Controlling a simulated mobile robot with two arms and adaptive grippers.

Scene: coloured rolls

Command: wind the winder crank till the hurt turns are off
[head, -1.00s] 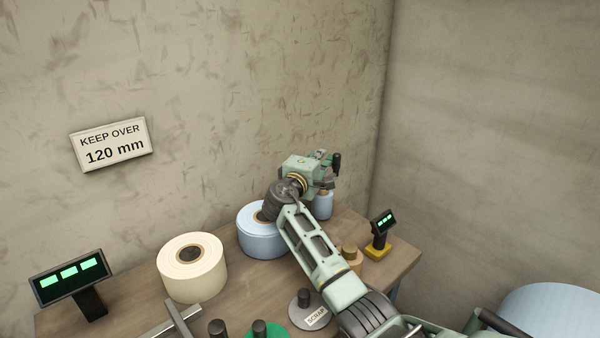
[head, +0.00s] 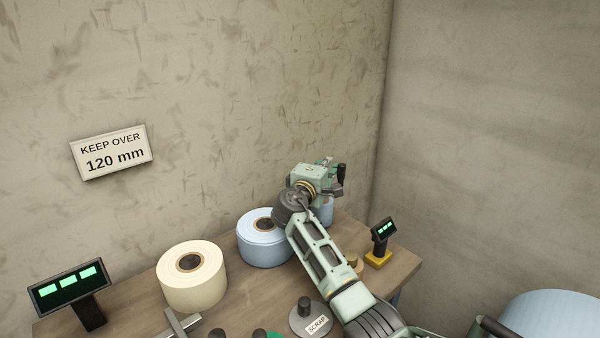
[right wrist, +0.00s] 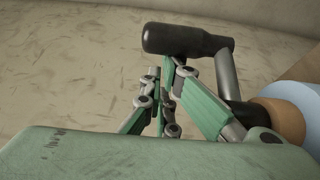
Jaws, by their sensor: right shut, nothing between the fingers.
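The winder crank shows in the right wrist view, with a black handle (right wrist: 186,40) on a grey arm (right wrist: 227,75). It joins a tan core (right wrist: 283,120) beside a pale blue roll (right wrist: 302,95). My right gripper (right wrist: 166,78) is shut and empty, its green fingers just below the handle; whether they touch it I cannot tell. In the head view the right gripper (head: 334,182) is at the back right of the bench, above a small blue roll (head: 326,211) partly hidden by my arm. Hurt turns cannot be made out. My left gripper is out of view.
A larger blue roll (head: 264,247) and a cream roll (head: 191,289) stand on the bench (head: 140,300). A display (head: 70,287) is at left, a small one (head: 382,230) at right. A SCRAP spindle (head: 306,316) is in front. A sign (head: 111,152) reads KEEP OVER 120 mm.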

